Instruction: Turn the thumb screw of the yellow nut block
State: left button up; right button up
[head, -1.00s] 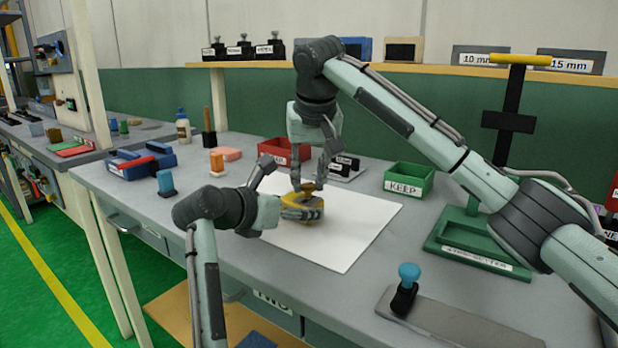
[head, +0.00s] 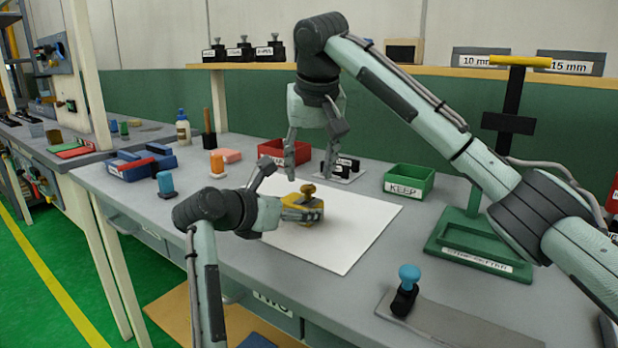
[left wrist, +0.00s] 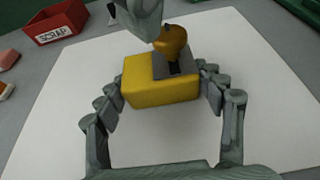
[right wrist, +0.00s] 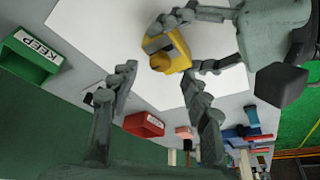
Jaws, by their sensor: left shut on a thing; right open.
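The yellow nut block (head: 302,213) sits on the white sheet, with its brass-coloured thumb screw (head: 308,190) standing on top. In the left wrist view the block (left wrist: 160,90) is between the fingers and the thumb screw (left wrist: 172,42) rises from a grey plate on it. My left gripper (head: 300,206) is shut on the block from the left. My right gripper (head: 316,172) is open and empty, above and behind the thumb screw, apart from it in the head view. The right wrist view shows the block (right wrist: 178,50) and screw (right wrist: 160,62) beyond my open fingers.
A red SCRAP bin (head: 284,152) and small black clips on a white card (head: 346,168) lie behind the sheet. A green KEEP bin (head: 409,180) stands to the right. The white sheet (head: 355,235) is clear right of the block. A green stand (head: 470,240) is farther right.

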jog(key=v, duration=0.8)
jog(key=shift+s+r, duration=0.15)
jog(key=shift+r, duration=0.1)
pick_arm(q)
jog(key=o, duration=1.4)
jog(key=v, duration=1.2)
jog(key=shift+a+f, duration=0.1)
